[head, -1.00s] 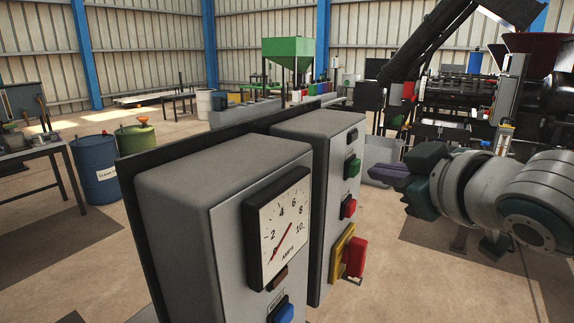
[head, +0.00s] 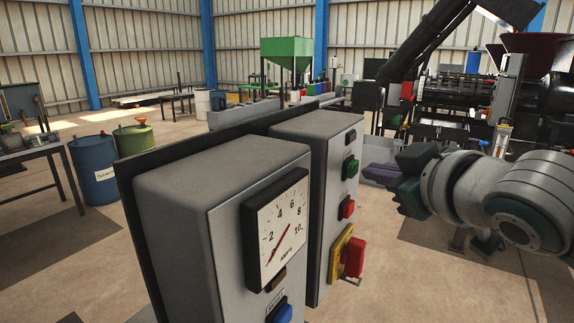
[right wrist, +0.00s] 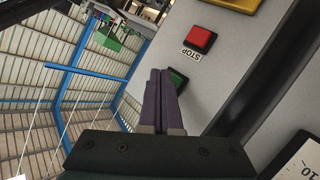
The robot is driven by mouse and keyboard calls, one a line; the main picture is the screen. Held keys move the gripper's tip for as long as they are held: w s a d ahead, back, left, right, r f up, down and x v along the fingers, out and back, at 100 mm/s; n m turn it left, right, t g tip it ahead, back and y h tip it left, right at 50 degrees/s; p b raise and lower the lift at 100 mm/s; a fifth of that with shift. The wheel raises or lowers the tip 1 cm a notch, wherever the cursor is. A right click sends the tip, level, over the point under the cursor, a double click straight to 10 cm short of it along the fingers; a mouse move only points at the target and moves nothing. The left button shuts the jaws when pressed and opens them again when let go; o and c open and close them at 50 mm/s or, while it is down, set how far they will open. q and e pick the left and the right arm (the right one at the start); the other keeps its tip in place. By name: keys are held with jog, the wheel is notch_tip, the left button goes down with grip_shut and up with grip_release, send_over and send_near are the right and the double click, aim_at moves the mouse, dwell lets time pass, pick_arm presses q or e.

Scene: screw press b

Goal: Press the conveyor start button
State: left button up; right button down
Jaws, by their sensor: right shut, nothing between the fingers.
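The green button (head: 351,167) sits on the front face of the farther grey control box (head: 318,200), above a red button (head: 347,209). In the right wrist view the green button (right wrist: 178,79) is partly hidden behind my fingers, and the red button (right wrist: 200,38) is labelled STOP. No label for the green button is readable. My right gripper (head: 365,171) is shut and empty, its purple fingertips pointing at the green button from the right. The fingertips (right wrist: 160,72) are very close to it; I cannot tell whether they touch. My left gripper is out of view.
The nearer box carries a dial gauge (head: 276,230) and a blue button (head: 281,313). A red switch on a yellow plate (head: 342,255) sits below the red button. A blue drum (head: 95,170) and a bench stand at left. Open floor lies around the boxes.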

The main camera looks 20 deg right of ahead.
jog(key=shift+w+a, duration=0.15)
jog(key=shift+w, duration=0.05)
dwell(0.5)
jog(key=shift+w+a, duration=0.2)
jog(key=shift+w, duration=0.05)
dwell(0.3)
jog(key=shift+s, duration=0.1)
jog(key=shift+s+d+p, duration=0.5)
jog(key=shift+s+d, duration=0.05)
jog(key=shift+s, duration=0.1)
jog(key=s+d+p, duration=0.1)
jog(key=s, duration=0.1)
jog(key=s+d+p, duration=0.1)
jog(key=d, duration=0.1)
jog(key=shift+s+d, duration=0.15)
jog(key=shift+s, duration=0.2)
dwell(0.6)
